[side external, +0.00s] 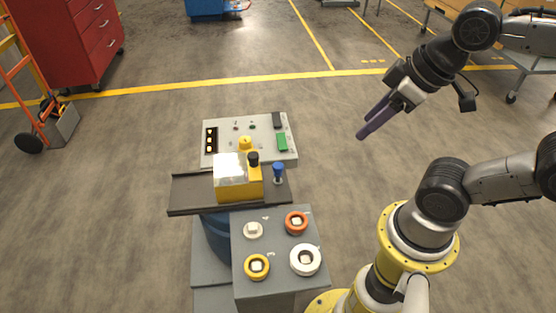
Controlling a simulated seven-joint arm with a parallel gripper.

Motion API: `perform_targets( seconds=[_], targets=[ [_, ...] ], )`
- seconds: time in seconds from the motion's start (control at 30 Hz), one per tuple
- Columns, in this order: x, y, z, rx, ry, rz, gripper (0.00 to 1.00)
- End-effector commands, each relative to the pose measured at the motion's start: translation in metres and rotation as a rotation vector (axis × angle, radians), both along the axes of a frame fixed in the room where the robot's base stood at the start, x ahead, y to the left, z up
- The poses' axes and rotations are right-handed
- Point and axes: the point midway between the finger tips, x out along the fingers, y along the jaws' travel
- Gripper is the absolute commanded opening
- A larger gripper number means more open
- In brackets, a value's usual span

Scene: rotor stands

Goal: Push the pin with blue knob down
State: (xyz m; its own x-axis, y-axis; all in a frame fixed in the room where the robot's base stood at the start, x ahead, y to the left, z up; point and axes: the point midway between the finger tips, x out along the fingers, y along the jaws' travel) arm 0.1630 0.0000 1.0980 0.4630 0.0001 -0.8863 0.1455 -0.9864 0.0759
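The pin with the blue knob (278,168) stands upright at the right end of a dark rail plate (187,192), just right of a yellow block. The knob sits above the plate on a short, lighter stem. My gripper (366,126) is up and to the right of the pin, well apart from it, with its purple fingers pointing down and left. The fingers overlap in this view, so their gap is unclear. No object shows between them.
The yellow block (240,190) with a black knob (253,158) sits on the rail. Behind is a grey panel (222,157) with a green part (282,142). In front, a grey stand (278,244) bears white, orange and yellow rings. Open floor surrounds the stands.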

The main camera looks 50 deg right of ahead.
Motion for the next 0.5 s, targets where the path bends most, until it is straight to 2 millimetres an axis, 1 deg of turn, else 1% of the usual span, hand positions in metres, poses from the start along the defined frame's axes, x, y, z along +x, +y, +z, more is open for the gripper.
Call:
perform_targets(
  seconds=[0.03,0.1,0.17,0.3,0.37,0.5],
  targets=[
    [0.004,0.0,0.008,-0.028,0.0,0.053,0.61],
    [0.013,0.001,0.016,-0.07,0.021,0.143,0.61],
    [0.023,0.002,0.023,-0.104,0.047,0.223,0.61],
    [0.049,0.007,0.034,-0.166,0.111,0.394,0.61],
    [0.063,0.01,0.036,-0.188,0.143,0.47,0.61],
    [0.1,0.019,0.034,-0.225,0.232,0.648,0.61]
  ],
)
